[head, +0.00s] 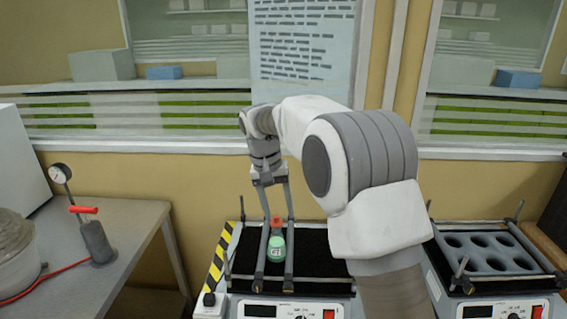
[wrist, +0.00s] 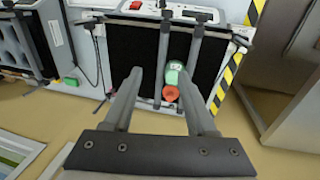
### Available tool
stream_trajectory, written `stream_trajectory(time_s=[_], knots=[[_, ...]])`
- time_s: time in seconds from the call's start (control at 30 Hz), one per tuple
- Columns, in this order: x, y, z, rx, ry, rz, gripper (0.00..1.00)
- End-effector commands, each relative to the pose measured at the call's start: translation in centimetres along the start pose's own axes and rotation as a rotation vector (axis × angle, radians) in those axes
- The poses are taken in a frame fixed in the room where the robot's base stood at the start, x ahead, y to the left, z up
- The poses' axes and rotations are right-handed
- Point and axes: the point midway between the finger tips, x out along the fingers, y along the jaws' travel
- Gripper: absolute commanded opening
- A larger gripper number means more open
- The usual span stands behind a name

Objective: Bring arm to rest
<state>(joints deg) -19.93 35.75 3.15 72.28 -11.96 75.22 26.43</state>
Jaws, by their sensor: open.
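A small green bottle (head: 277,250) with a red cap (head: 277,222) appears to lie on the black top of a shaker (head: 318,250), between two grey bars, its cap towards the wall. The bottle (wrist: 174,73) also shows in the wrist view, just beyond my fingers and to the right of centre. My gripper (head: 278,216) is open and points down above the shaker, near the cap end. In the wrist view my gripper (wrist: 162,80) shows its fingers apart with nothing held between them.
A second device with a holed rack (head: 488,250) stands to the right. A side table (head: 120,235) at the left carries a gauge (head: 60,174) and a red-handled valve (head: 95,240). Yellow-black tape (head: 218,258) marks the shaker's left edge. A wall and windows stand behind.

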Motion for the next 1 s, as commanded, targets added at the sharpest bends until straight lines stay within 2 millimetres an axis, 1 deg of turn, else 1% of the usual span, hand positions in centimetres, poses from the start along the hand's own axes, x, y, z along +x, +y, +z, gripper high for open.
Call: stream_trajectory(time_s=[0.03, 0.2, 0.37, 0.5, 0.6, 0.73, 0.87, 1.0], knots=[[-1.3, 1.2, 0.6, 0.005, 0.015, -0.010, 0.57], [-4.8, 5.2, 3.5, 0.003, 0.068, -0.049, 0.57], [-7.3, 8.7, 7.0, 0.003, 0.120, -0.080, 0.57], [-8.8, 11.4, 10.4, 0.006, 0.169, -0.105, 0.57], [-9.5, 13.0, 13.0, 0.008, 0.205, -0.121, 0.57], [-10.0, 15.0, 16.6, 0.012, 0.254, -0.137, 0.57], [-9.8, 16.5, 20.1, 0.018, 0.303, -0.151, 0.57], [-9.0, 17.7, 23.9, 0.024, 0.359, -0.163, 0.57]])
